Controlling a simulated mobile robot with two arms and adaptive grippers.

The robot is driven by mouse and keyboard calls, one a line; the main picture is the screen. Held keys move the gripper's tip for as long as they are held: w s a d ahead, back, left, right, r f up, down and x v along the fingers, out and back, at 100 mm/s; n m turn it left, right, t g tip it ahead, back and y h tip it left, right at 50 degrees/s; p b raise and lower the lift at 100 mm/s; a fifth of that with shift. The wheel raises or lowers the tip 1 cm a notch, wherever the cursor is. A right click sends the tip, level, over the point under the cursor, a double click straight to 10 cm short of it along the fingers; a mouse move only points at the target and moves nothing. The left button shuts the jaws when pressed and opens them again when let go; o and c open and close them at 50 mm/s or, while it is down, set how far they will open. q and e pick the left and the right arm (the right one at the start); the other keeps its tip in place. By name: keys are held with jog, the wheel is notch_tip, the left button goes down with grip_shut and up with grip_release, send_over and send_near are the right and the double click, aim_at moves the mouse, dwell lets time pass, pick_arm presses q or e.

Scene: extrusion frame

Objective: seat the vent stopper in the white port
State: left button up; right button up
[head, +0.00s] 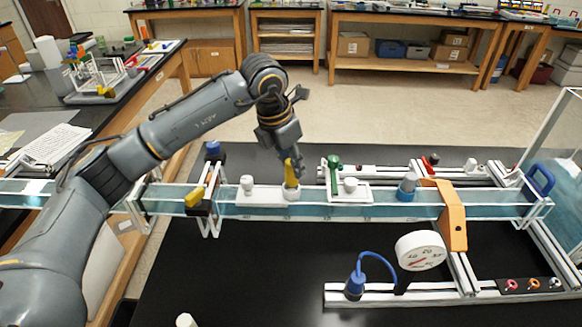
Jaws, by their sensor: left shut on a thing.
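My left gripper (292,168) reaches down over the long clear channel (390,211) and is shut on a slim yellow piece, which I take to be the vent stopper (291,174). The stopper is nearly upright, and its lower end is at the white port (291,195) on the white plate. I cannot tell whether it is inside the port or just above it. The fingers partly hide the stopper's top. My right gripper is not in view.
A white knob (247,183) stands left of the port, and a green-handled valve (334,172) and white knob (351,185) stand right. A yellow lever (195,196) is farther left. An orange bracket (453,215) and round gauge (421,251) are at right. The black tabletop in front is mostly clear.

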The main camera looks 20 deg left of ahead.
aim_at(291, 174)
pick_arm(q)
jog(key=shift+w+a+f, duration=0.1)
jog(key=shift+w+f, duration=0.05)
jog(key=shift+f, duration=0.1)
jog(key=f+p, duration=0.1)
jog(key=f, duration=0.1)
jog(key=f+p, duration=0.1)
jog(key=shift+w+a+p, duration=0.15)
jog(key=shift+w+p, duration=0.1)
jog(key=shift+p, duration=0.1)
jog(key=shift+f, duration=0.35)
jog(key=shift+f+b, duration=0.25)
jog(key=shift+b, duration=0.05)
jog(key=o, duration=1)
jog(key=shift+o, duration=0.2)
jog(key=shift+r, duration=0.2)
